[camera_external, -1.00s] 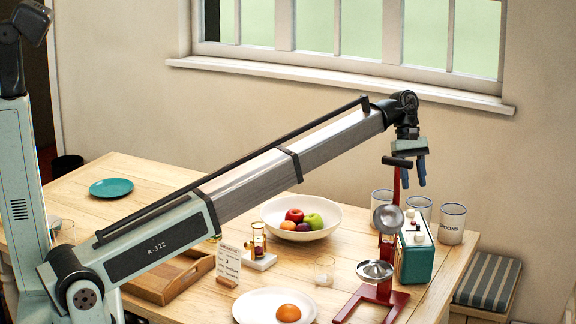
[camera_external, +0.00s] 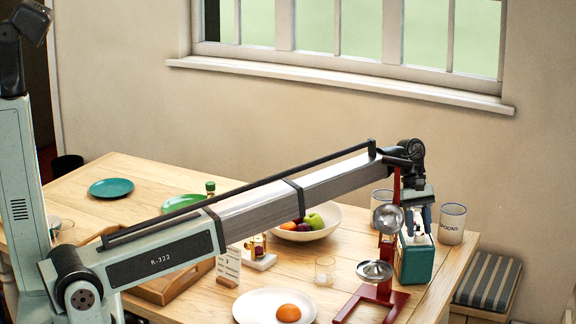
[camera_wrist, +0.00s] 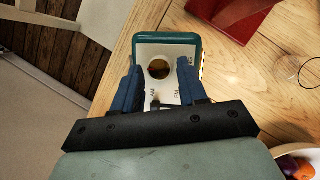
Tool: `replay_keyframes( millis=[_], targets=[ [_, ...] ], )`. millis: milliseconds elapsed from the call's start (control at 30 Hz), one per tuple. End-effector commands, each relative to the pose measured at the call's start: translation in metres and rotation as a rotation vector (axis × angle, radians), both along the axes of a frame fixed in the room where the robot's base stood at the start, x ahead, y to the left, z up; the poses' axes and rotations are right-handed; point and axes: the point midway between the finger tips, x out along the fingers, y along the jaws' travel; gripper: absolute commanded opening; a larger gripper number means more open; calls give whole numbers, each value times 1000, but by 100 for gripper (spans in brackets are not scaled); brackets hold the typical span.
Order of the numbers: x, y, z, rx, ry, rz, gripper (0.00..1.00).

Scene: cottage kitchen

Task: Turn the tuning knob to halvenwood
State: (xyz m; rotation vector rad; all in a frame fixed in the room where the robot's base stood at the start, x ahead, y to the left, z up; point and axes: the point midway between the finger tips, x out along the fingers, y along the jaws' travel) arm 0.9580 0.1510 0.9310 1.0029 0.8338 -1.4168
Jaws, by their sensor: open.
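The teal radio (camera_external: 416,265) stands near the table's right edge, behind the red metal stand. A round brownish knob-like disc (camera_wrist: 159,69) lies between my fingertips, with a visible gap on each side. A small pale pointer-like piece (camera_wrist: 155,103) shows nearer the palm. My gripper (camera_external: 419,224) is open, pointing down at the radio's top; it also shows in the wrist view (camera_wrist: 158,70). Whether the fingertips touch the panel I cannot tell.
The red stand (camera_external: 383,293) with metal pans rises close left of my gripper. A fruit bowl (camera_external: 328,221), a glass (camera_external: 324,270), a plate with an orange (camera_external: 262,306) and a card (camera_external: 229,267) are to the left.

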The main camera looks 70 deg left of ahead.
Motion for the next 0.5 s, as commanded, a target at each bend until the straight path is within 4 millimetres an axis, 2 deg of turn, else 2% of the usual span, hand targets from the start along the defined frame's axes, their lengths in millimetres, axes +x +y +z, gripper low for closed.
replay_keyframes(
  millis=[400,500],
  targets=[
    [0,-2,-6,0,-1,0,42],
    [0,-2,-6,0,0,0,33]
  ],
)
